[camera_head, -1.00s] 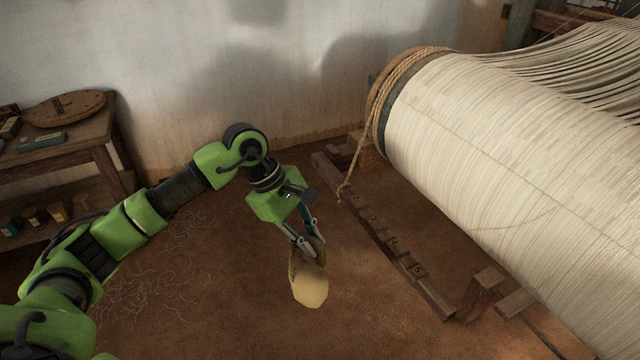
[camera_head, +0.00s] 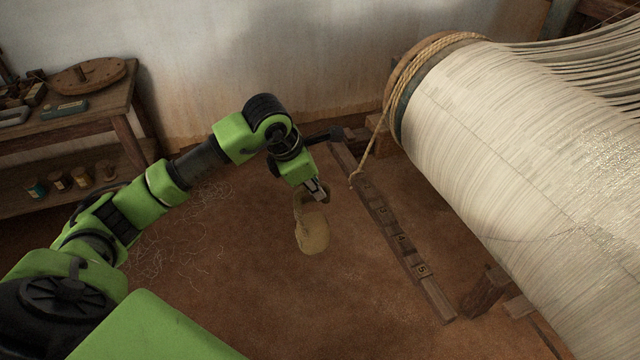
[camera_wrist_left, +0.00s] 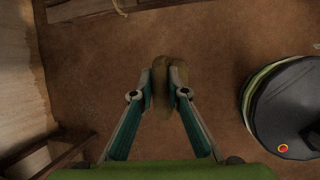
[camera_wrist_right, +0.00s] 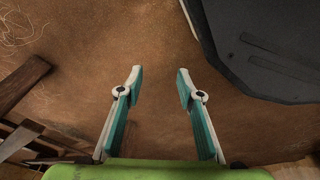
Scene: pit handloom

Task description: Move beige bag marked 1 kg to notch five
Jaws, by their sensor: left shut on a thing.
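A beige bag (camera_head: 313,234) hangs from my left gripper (camera_head: 322,194) in the head view, above the floor and left of the notched bar. The gripper is shut on the bag's upper part. The bag (camera_wrist_left: 163,70) also shows between the fingers in the left wrist view; no weight mark is readable. The wooden bar (camera_head: 376,207) lies slanting on the floor with numbered notches. The notch marked five (camera_head: 421,270) is near its front end and looks empty. My right gripper (camera_wrist_right: 159,82) is open and empty in the right wrist view.
The large warp beam (camera_head: 500,140) stands right of the bar. A rope (camera_head: 371,150) runs from its end down to the bar. A wooden post (camera_head: 484,292) stands near the bar's front end. A work table (camera_head: 90,118) is at the left. Open floor lies between.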

